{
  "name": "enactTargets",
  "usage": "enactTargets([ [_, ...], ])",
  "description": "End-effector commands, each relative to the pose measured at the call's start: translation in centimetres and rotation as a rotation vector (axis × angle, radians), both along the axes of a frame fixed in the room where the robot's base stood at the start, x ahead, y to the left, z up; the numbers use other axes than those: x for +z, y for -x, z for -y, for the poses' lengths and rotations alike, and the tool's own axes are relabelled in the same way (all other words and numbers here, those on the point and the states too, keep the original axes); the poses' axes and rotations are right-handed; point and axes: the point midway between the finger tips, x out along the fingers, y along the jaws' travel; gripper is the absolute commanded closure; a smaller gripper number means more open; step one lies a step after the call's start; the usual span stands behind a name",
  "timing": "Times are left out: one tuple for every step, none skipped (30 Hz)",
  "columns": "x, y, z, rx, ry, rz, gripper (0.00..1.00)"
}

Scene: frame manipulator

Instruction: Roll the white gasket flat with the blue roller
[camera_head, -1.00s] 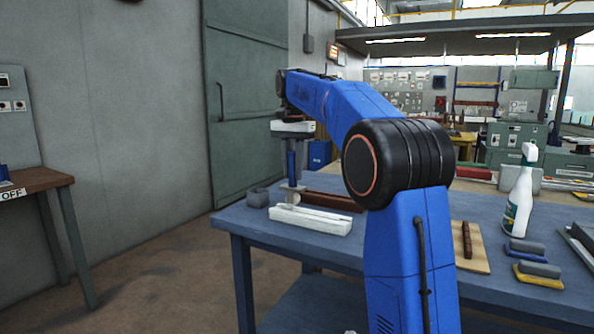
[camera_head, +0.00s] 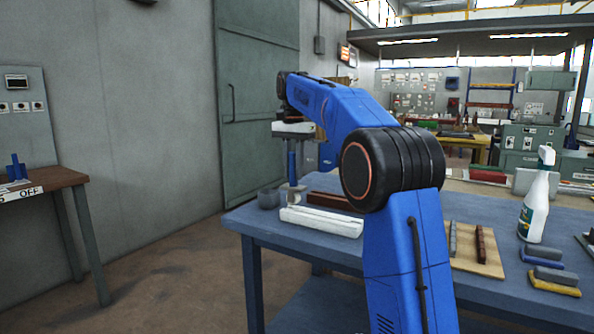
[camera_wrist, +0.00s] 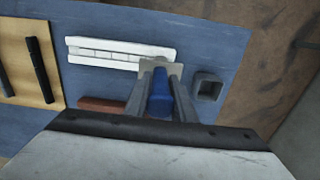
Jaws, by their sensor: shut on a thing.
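My gripper (camera_head: 292,152) points down and is shut on the blue handle of the roller (camera_wrist: 160,98). The roller's pale lower end (camera_head: 293,196) hangs below, near the left back end of a long white piece. This white piece (camera_head: 321,222) lies on the blue table and looks like the holder of the gasket. In the wrist view a segmented white strip, likely the gasket (camera_wrist: 112,55), runs along it, and the roller's end overlaps its right end. I cannot tell whether the roller touches the strip.
A grey open cup (camera_head: 268,199) stands left of the roller near the table edge. A brown bar (camera_head: 328,199) lies behind the white piece. A wooden board (camera_head: 486,262) with two strips, colored blocks (camera_head: 553,280) and a spray bottle (camera_head: 536,205) are at the right.

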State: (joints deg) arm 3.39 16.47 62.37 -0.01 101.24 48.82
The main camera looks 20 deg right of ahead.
Motion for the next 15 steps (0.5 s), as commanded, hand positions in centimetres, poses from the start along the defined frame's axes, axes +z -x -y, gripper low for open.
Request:
enactTargets([
  [0.0,0.0,0.0,0.0,-0.001,0.001,1.0],
  [0.1,0.0,0.0,0.0,0.0,0.001,1.0],
  [0.1,0.0,0.0,0.0,0.0,0.001,1.0],
  [0.1,0.0,0.0,0.0,0.0,0.001,1.0],
  [0.1,0.0,0.0,0.0,0.0,0.001,1.0],
  [0.1,0.0,0.0,0.0,0.0,0.001,1.0],
  [0.1,0.0,0.0,0.0,0.0,0.001,1.0],
  [0.1,0.0,0.0,0.0,0.0,0.001,1.0],
  [0.3,0.0,0.0,0.0,0.0,0.002,1.0],
  [0.4,0.0,0.0,0.0,0.0,0.003,1.0],
  [0.7,-0.1,0.0,0.0,0.0,0.004,1.0],
  [1.0,-0.1,0.0,0.0,0.001,0.004,1.0],
  [1.3,-0.1,0.0,0.0,0.001,0.004,1.0],
  [1.6,-0.1,0.0,0.0,0.0,0.004,1.0],
  [2.0,-0.1,0.0,0.0,0.001,0.004,1.0],
])
